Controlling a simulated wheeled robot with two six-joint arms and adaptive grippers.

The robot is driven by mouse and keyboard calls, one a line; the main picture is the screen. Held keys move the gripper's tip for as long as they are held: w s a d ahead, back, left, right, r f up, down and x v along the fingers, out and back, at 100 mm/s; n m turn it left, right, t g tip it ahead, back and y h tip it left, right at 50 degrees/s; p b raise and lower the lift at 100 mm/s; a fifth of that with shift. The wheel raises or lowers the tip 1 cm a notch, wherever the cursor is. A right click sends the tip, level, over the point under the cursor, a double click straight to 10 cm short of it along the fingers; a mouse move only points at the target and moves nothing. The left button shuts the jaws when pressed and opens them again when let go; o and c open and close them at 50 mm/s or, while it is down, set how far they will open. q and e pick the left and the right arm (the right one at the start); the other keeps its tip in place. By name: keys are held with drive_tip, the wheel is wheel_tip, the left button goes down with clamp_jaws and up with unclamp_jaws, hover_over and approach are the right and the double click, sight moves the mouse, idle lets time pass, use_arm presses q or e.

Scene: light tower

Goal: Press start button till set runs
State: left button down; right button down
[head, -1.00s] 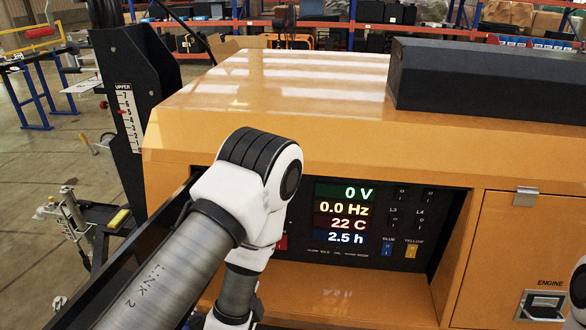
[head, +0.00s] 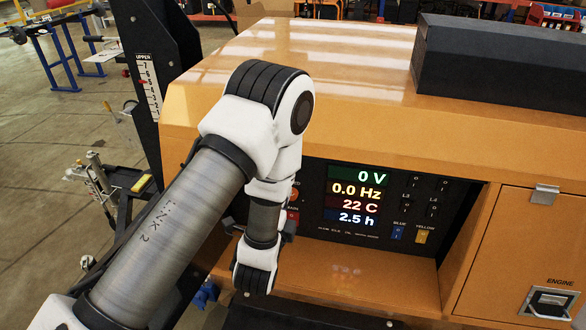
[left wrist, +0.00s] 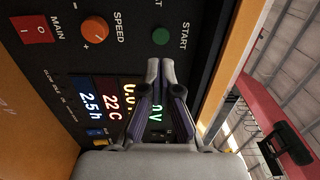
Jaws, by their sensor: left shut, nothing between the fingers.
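The round green START button (left wrist: 160,36) is on the black control panel (left wrist: 130,20) in the left wrist view. My left gripper (left wrist: 160,66) is shut and empty, its fingertips just short of the button in the picture; I cannot tell whether they touch. In the head view my left arm hides the START button and the gripper's fingertips. The display (head: 355,195) reads 0 V, 0.0 Hz, 22 C and 2.5 h. My right gripper is not in view.
The orange SPEED knob (left wrist: 94,30) and red MAIN switch (left wrist: 33,30) sit beside START. The panel is recessed in the orange housing (head: 350,130), with a ledge below.

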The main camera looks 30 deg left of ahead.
use_arm(q)
drive_tip(key=p+x, duration=0.3)
drive_tip(key=x, duration=0.5)
drive_tip(key=shift+w, duration=0.25)
